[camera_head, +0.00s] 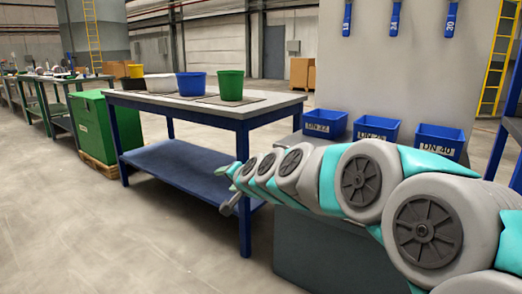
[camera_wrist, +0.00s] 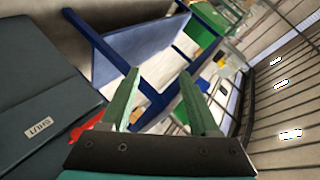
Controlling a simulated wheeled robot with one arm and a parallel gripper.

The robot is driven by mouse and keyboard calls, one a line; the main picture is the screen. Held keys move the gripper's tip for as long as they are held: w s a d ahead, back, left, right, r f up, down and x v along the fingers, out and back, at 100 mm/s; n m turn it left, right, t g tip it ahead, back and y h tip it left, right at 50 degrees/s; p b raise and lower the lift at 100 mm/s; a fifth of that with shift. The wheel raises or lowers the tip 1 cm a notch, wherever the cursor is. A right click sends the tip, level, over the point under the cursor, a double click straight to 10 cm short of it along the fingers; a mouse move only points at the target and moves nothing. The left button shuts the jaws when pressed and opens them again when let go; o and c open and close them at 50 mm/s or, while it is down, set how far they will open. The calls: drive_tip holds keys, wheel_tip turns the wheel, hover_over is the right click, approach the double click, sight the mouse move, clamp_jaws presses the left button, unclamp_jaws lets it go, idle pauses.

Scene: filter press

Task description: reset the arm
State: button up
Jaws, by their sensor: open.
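My arm (camera_head: 360,180) stretches in from the right edge of the head view toward the middle, in grey and teal links. My gripper (camera_head: 230,204) is at its far end, beside the right end of the blue-legged table, small and partly hidden by the arm. In the wrist view my gripper (camera_wrist: 159,71) shows two green fingers standing apart, with nothing between them. Behind the fingers are blue table legs and a pale floor patch.
The table (camera_head: 262,107) bears a white, a blue and a green bucket (camera_head: 231,85). Blue bins (camera_head: 377,130) stand behind my arm on a dark cabinet (camera_head: 330,255). A green crate (camera_head: 93,120) stands left of the table. The floor (camera_head: 90,220) in front is clear.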

drive_tip(key=s+d+f+n+g+h+p, duration=0.1)
drive_tip(key=s+d+f+g, duration=0.3)
drive_tip(key=s+d, duration=0.4)
drive_tip(key=s+d+f+n+g+h+p, duration=0.2)
drive_tip(key=s+d, duration=0.6)
drive_tip(key=s, duration=1.5)
drive_tip(key=s+d+f+n+g+h+p, duration=0.1)
drive_tip(key=s+d+f+g, duration=0.5)
drive_tip(key=s, duration=0.9)
drive_tip(key=shift+s+d+f+n+g+h+p, duration=0.15)
drive_tip(key=shift+d+f+n+g+h+p, duration=0.3)
drive_tip(key=shift+d+n+h, duration=0.5)
drive_tip(key=shift+r+h, duration=0.15)
drive_tip(key=shift+h, duration=0.1)
